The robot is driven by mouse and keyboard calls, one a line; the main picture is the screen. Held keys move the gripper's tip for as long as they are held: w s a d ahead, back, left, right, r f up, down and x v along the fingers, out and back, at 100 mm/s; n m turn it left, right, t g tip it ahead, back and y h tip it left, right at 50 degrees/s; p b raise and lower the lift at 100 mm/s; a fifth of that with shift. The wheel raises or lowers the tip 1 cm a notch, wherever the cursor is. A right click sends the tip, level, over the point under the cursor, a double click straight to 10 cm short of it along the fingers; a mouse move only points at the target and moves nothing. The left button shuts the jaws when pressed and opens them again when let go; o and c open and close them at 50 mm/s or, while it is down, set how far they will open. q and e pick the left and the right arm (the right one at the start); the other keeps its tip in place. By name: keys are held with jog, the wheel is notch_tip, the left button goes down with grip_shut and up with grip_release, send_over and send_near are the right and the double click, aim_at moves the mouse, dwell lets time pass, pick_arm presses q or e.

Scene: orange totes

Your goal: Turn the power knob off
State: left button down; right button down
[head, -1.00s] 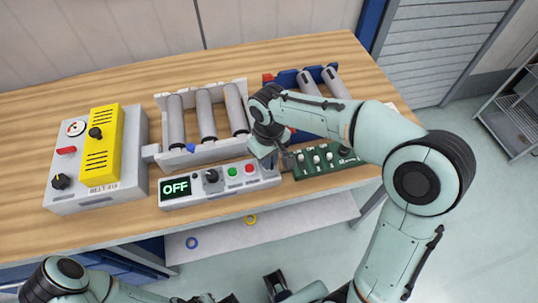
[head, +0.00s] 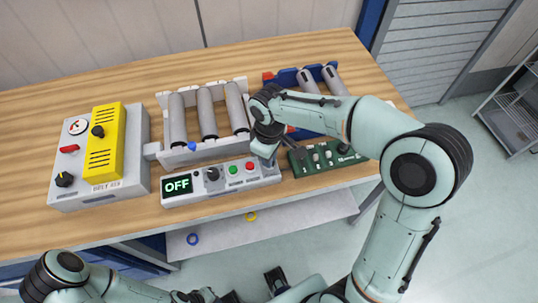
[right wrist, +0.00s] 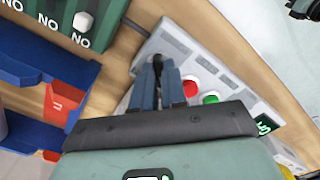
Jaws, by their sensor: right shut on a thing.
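A white control panel (head: 222,196) lies near the table's front edge. Its lit display (head: 177,186) reads OFF. Beside the display are a black-topped knob (head: 212,174), a green button (head: 233,170) and a red button (head: 250,167). My right gripper (head: 268,160) is at the panel's right end. In the right wrist view its fingers (right wrist: 158,78) are shut on a small dark knob (right wrist: 157,61), largely hidden between them, beside the red button (right wrist: 191,88). My left arm shows along the bottom edge; its gripper's opening is unclear.
A green switch panel (head: 326,158) is right of my right gripper. A white roller rack (head: 203,155) stands behind the white panel. A blue rack (head: 290,76) is behind my right arm. A grey box with a yellow cover (head: 104,140) stands left.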

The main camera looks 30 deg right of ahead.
jog(key=c, duration=1.2)
grip_release()
jog(key=shift+r, duration=0.1)
